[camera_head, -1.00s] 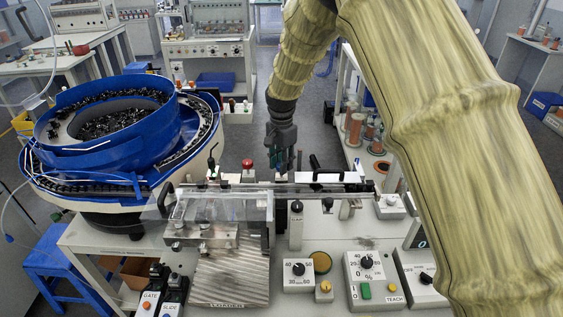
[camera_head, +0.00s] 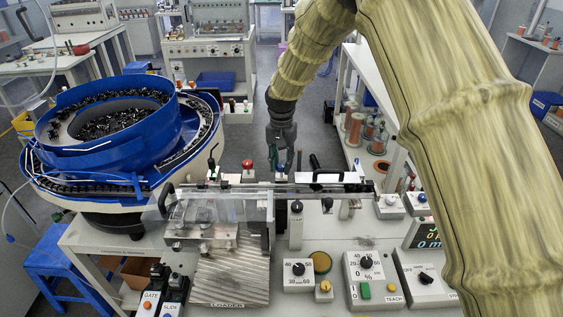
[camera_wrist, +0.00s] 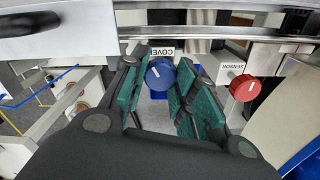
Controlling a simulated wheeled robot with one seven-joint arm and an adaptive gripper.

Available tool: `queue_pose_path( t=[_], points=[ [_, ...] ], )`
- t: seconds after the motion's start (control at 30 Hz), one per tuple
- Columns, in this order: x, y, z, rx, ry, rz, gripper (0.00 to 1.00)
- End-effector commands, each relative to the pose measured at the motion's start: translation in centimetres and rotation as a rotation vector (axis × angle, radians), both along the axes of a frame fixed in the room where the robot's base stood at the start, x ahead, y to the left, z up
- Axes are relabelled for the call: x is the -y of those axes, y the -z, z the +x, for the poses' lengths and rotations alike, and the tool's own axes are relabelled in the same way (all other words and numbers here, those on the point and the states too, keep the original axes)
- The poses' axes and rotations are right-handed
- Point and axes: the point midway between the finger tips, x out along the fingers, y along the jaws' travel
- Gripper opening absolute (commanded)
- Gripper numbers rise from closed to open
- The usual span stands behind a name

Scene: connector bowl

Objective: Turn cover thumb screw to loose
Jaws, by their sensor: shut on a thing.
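The cover thumb screw is a blue round knob (camera_wrist: 160,74) with a white line across its face. It sits beside a label reading "COVE", partly hidden, in the wrist view. My gripper (camera_wrist: 158,84) has its green-padded fingers closed on either side of the knob. In the head view my gripper (camera_head: 280,160) points down behind the long clear-covered track, and its fingers largely hide the knob there.
A red knob (camera_wrist: 243,88) labelled "SENSOR" stands close to the right; it also shows in the head view (camera_head: 247,164). The metal track (camera_head: 330,188) runs just in front of my gripper. A blue bowl feeder (camera_head: 110,125) stands at left.

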Motion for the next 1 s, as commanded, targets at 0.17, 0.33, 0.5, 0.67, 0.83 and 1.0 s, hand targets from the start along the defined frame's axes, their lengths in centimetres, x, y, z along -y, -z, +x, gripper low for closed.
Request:
queue_pose_path(
  t=[0.17, 0.33, 0.5, 0.67, 0.83, 1.0],
  points=[
    [0.00, -0.17, 0.09, 0.002, -0.167, 0.002, 0.05],
    [0.03, -0.18, 0.11, 0.003, -0.329, 0.002, 0.05],
    [0.03, -0.17, 0.11, 0.003, -0.491, 0.002, 0.05],
    [0.02, -0.16, 0.10, 0.002, -0.643, 0.001, 0.05],
    [0.06, -0.20, 0.13, 0.003, -0.803, 0.002, 0.05],
    [0.01, -0.24, 0.12, 0.003, -0.965, 0.001, 0.05]
  ],
)
